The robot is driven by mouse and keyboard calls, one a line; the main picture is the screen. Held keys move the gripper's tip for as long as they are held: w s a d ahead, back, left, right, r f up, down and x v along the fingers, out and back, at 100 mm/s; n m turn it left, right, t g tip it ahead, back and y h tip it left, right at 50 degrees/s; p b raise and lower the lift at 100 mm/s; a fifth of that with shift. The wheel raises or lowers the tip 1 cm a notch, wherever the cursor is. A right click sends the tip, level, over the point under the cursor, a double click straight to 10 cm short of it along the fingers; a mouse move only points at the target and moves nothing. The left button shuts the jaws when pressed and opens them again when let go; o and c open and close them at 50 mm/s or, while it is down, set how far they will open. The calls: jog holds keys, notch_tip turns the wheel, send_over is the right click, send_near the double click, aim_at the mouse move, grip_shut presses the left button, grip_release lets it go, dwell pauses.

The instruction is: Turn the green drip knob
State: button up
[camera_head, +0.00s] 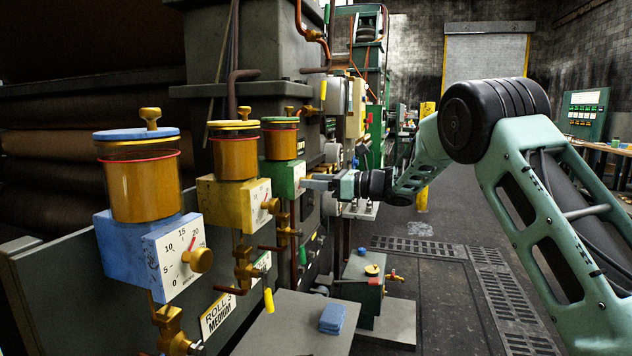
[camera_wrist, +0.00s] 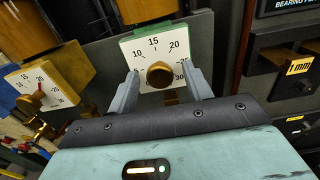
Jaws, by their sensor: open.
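The green drip unit (camera_head: 272,172) is the farthest of three oilers in the head view, with an amber cup (camera_head: 283,144) on top. In the wrist view its white dial (camera_wrist: 155,48) faces me, numbers 10, 15, 20 and 30 readable. Its round brass knob (camera_wrist: 160,74) sits at the dial's lower middle. My gripper (camera_wrist: 161,70) is open, one finger at each side of the knob with visible gaps. I cannot tell how deep the fingers reach. In the head view my gripper (camera_head: 312,184) is at the dial face and the knob is hidden.
A yellow oiler (camera_head: 222,203) and a blue oiler (camera_head: 122,250) stand nearer on the left, with brass knobs and pipes. Dark panels with a "1 mm" tag (camera_wrist: 298,66) are at the right. A plate with a blue cloth (camera_head: 333,317) lies below. The floor (camera_head: 450,245) is open at right.

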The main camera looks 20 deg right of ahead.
jog(key=c, duration=1)
jog(key=shift+o, duration=0.2)
jog(key=shift+f+m, duration=0.1)
jog(key=shift+m, duration=0.2)
